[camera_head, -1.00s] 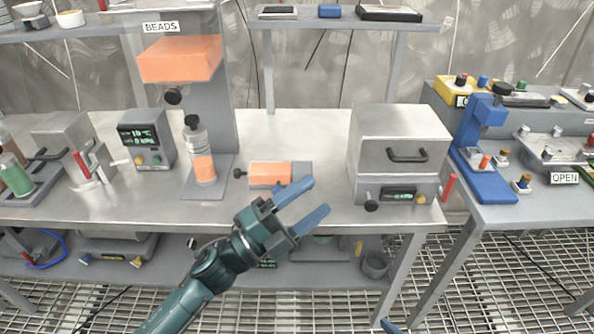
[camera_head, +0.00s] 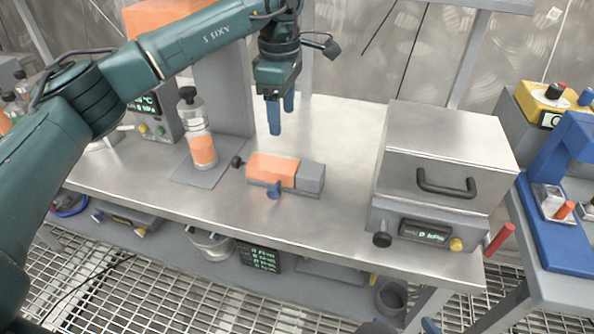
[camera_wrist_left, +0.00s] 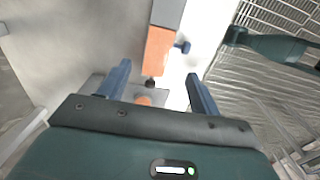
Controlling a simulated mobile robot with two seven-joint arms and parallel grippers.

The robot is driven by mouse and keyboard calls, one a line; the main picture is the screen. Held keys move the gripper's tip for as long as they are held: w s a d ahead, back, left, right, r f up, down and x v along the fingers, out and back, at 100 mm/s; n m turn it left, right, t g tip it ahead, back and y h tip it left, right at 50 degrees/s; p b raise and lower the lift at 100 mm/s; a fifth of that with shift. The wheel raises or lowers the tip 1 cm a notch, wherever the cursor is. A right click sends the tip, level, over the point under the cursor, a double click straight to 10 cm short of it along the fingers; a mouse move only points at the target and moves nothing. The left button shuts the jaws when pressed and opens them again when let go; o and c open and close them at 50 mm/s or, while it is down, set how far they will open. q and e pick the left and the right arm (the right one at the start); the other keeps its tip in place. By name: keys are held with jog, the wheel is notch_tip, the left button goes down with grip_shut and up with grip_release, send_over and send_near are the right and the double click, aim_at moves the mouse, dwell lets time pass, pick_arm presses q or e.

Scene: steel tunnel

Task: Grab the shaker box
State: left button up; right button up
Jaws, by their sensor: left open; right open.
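An orange and grey box (camera_head: 272,170) lies on the steel table, with a dark knob on its left end and a blue knob on its front. I cannot tell for sure whether this or the steel box with a black handle (camera_head: 440,160) at the right is the shaker box. My left gripper (camera_head: 281,115) is open and empty, fingers down, above the table and higher in the picture than the orange box. In the left wrist view the orange box (camera_wrist_left: 158,50) shows beyond the fingers (camera_wrist_left: 160,88), apart from them. My right gripper is not clearly seen.
A bottle with orange contents (camera_head: 200,140) stands left of the orange box on a grey plate. A blue device (camera_head: 560,200) stands on another bench at the right. The table (camera_head: 335,130) is bare between the orange box and the steel box.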

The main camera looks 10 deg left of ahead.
pick_arm(q)
send_over(285, 165)
jog(key=f, duration=0.7)
jog(key=shift+a, duration=0.25)
jog(key=shift+d+f+p, duration=0.2)
jog(key=shift+f+p, duration=0.1)
jog(key=shift+f, duration=2.65)
jog(key=shift+c, duration=0.3)
jog(key=shift+w+r, duration=0.1)
jog(key=c, duration=1)
